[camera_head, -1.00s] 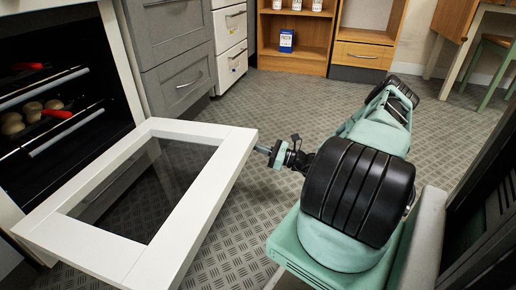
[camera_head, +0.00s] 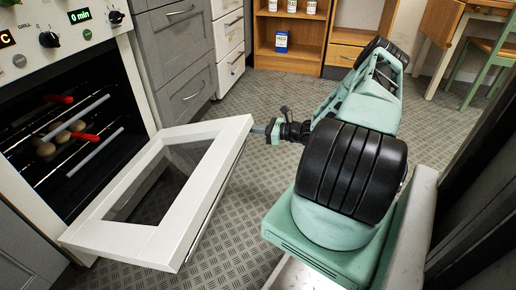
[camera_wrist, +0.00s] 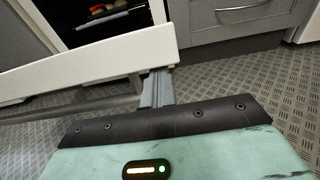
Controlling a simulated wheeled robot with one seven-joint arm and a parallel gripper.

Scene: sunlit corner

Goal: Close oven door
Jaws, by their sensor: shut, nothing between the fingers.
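The oven (camera_head: 70,50) stands at the left with its white-framed glass door (camera_head: 235,131) hinged at the bottom and hanging partly open, tilted up. My gripper (camera_head: 262,129) is at the door's far outer corner, with its fingertips at or against the edge. In the wrist view the fingers (camera_wrist: 158,88) are closed together and empty, beside the end of the white door frame (camera_wrist: 100,57). The door's handle bar (camera_wrist: 70,108) shows below the frame there. Whether the fingers touch the door is hard to tell.
Inside the oven are racks with red-handled items (camera_head: 84,137) and round buns (camera_head: 60,137). Grey drawers (camera_head: 180,50) stand beside the oven. A wooden shelf unit (camera_head: 292,38) and a green chair (camera_head: 490,60) are at the back. The patterned floor between is clear.

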